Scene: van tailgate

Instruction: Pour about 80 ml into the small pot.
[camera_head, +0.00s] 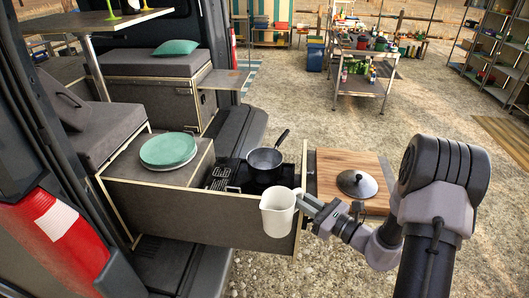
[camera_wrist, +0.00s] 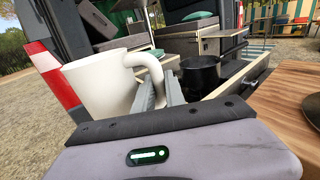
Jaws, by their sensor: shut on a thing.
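The small pot (camera_head: 265,160) is a dark saucepan with a long handle, standing upright on the stove in the pull-out kitchen drawer. It also shows in the wrist view (camera_wrist: 201,75). A white jug (camera_head: 278,213) hangs in front of the drawer's front panel, upright or nearly so in the head view. In the wrist view the jug (camera_wrist: 102,84) is at the left, its handle between my fingers. My gripper (camera_head: 306,203) is shut on the jug's handle; its fingers show in the wrist view (camera_wrist: 160,88). The jug is nearer the camera than the pot. Its contents are hidden.
A pot lid (camera_head: 356,184) lies on a wooden board (camera_head: 327,168) right of the drawer. Green plates (camera_head: 168,149) are stacked on the left box. A dark grate (camera_head: 219,178) lies left of the pot. The drawer's front panel (camera_head: 190,208) stands between jug and pot.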

